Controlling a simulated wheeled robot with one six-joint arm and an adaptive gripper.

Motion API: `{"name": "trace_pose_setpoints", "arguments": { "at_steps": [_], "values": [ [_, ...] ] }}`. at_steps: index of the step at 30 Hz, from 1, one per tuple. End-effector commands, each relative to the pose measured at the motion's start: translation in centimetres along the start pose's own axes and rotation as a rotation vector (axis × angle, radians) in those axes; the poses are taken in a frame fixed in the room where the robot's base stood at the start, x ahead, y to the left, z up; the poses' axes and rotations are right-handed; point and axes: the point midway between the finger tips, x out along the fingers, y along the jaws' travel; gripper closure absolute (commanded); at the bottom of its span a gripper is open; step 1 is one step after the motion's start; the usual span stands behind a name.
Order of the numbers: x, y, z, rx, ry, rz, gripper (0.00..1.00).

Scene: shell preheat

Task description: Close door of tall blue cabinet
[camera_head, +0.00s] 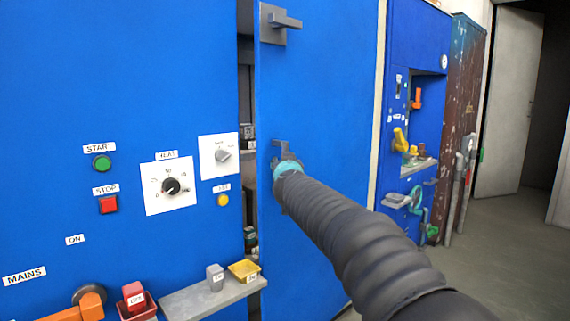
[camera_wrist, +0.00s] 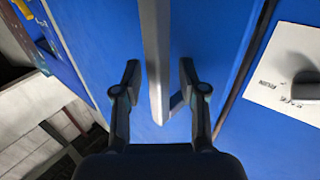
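The tall blue cabinet's door (camera_head: 325,85) stands slightly ajar, with a dark gap along its left edge. A grey lever handle (camera_head: 285,22) is near the door's top. My gripper (camera_head: 284,150) is at the door's left part, below that handle. In the wrist view my gripper (camera_wrist: 160,82) is open, with a finger on each side of a grey bar (camera_wrist: 156,50). Gaps show between the bar and both fingers. I cannot tell for sure whether the bar is part of a handle. The blue door face (camera_wrist: 205,45) lies behind it.
Left of the gap is a blue control panel (camera_head: 120,60) with buttons and dials. A grey shelf (camera_head: 205,297) with a yellow tray (camera_head: 244,270) juts out below. Inside the gap are dark shelves with items. Floor (camera_head: 495,255) is free at the right, near an open grey door (camera_head: 508,105).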

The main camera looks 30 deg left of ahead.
Motion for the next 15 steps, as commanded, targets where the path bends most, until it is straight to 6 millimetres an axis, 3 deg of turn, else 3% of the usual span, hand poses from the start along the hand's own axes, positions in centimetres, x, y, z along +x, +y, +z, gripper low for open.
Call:
{"name": "trace_pose_setpoints", "arguments": {
  "at_steps": [8, 15],
  "values": [
    [-1.3, 0.0, 0.0, -0.002, -0.002, 0.0, 0.58],
    [-4.9, 0.0, 0.0, -0.002, -0.001, -0.001, 0.58]
  ]
}}
